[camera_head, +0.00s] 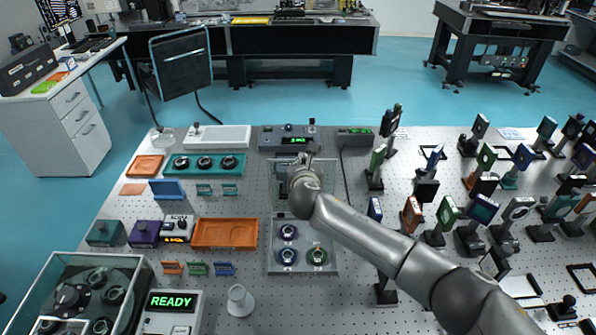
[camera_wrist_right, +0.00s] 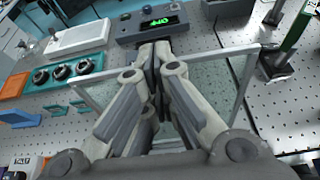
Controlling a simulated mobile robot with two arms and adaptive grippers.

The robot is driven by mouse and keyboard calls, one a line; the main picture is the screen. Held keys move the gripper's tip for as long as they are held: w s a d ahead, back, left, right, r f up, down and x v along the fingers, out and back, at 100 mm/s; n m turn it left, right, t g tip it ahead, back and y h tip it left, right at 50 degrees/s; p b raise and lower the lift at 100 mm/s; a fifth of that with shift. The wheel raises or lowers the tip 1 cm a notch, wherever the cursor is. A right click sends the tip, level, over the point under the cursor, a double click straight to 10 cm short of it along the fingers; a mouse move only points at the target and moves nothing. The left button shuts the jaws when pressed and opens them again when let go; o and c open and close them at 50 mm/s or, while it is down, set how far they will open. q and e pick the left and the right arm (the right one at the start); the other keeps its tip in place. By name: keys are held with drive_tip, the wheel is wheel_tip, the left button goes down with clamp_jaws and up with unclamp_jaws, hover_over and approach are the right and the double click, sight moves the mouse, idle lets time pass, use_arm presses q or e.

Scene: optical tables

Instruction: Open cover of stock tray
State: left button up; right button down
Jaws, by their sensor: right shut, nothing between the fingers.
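The stock tray (camera_head: 276,262) is a grey tray at the middle of the table, with three round ringed parts in it. Its clear, grey-framed cover (camera_head: 279,203) stands raised at the tray's far side; I cannot tell its exact angle. In the right wrist view the cover's frame (camera_wrist_right: 215,54) spans behind my gripper. My right gripper (camera_head: 309,150) is shut and empty, with its fingertips (camera_wrist_right: 155,48) over the cover's frame edge in the right wrist view. Whether they touch it is unclear. My forearm hides part of the cover's right side. My left gripper is not in view.
A grey control box (camera_head: 268,140) with a green display stands just beyond the cover. A teal tray (camera_head: 176,164) and an orange tray (camera_head: 225,234) lie to the left. Many upright optic mounts (camera_head: 447,212) crowd the right. A glass-walled case (camera_head: 140,275) stands front left.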

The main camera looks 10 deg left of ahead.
drive_tip(key=shift+w+d+f, duration=0.1)
drive_tip(key=shift+w+f, duration=0.2)
drive_tip(key=shift+w, duration=0.55)
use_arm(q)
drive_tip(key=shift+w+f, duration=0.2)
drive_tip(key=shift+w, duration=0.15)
use_arm(e)
drive_tip(key=shift+r, duration=0.3)
drive_tip(key=shift+w+r, duration=0.1)
drive_tip(key=shift+r, duration=0.05)
